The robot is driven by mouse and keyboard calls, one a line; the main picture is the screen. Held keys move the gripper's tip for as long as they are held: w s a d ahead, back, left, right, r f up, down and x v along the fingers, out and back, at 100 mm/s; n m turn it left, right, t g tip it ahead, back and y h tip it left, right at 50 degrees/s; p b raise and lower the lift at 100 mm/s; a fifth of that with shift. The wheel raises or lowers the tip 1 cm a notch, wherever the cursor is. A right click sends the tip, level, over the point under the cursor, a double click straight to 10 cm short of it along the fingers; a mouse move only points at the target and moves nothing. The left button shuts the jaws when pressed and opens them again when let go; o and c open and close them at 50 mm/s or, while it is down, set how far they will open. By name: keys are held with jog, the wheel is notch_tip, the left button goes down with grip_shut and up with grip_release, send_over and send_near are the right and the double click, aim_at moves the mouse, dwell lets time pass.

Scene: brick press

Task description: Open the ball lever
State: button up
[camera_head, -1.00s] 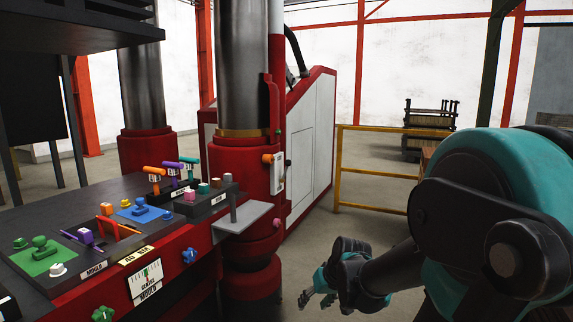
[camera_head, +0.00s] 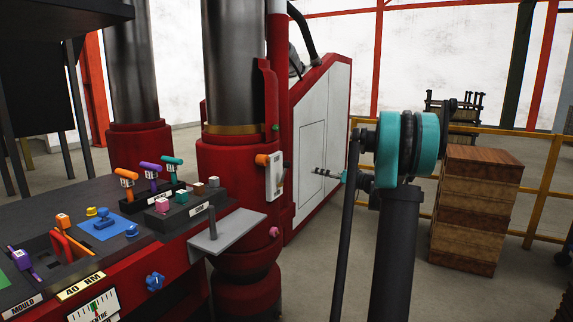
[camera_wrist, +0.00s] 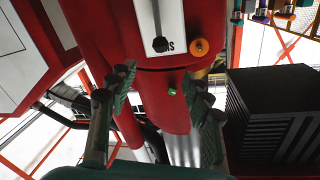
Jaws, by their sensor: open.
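A white panel (camera_head: 274,176) is fixed on the red press column, with an orange knob (camera_head: 262,160) at its upper left. In the wrist view, which looks upside down, a dark ball-ended lever (camera_wrist: 160,45) stands in front of the white panel (camera_wrist: 145,15), next to the orange knob (camera_wrist: 199,47). The ball is too small to make out in the head view.
A black control desk (camera_head: 120,205) with coloured levers and buttons is at the left. A grey shelf (camera_head: 228,231) juts out below the panel. Wooden crates (camera_head: 478,205) and a yellow railing (camera_head: 545,185) are at the right. A green knob (camera_wrist: 172,91) is on the column.

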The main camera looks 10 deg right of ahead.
aim_at(287, 168)
jog(key=x, duration=1.7)
jog(key=shift+w+a, duration=0.1)
jog(key=shift+a, duration=0.05)
grip_shut()
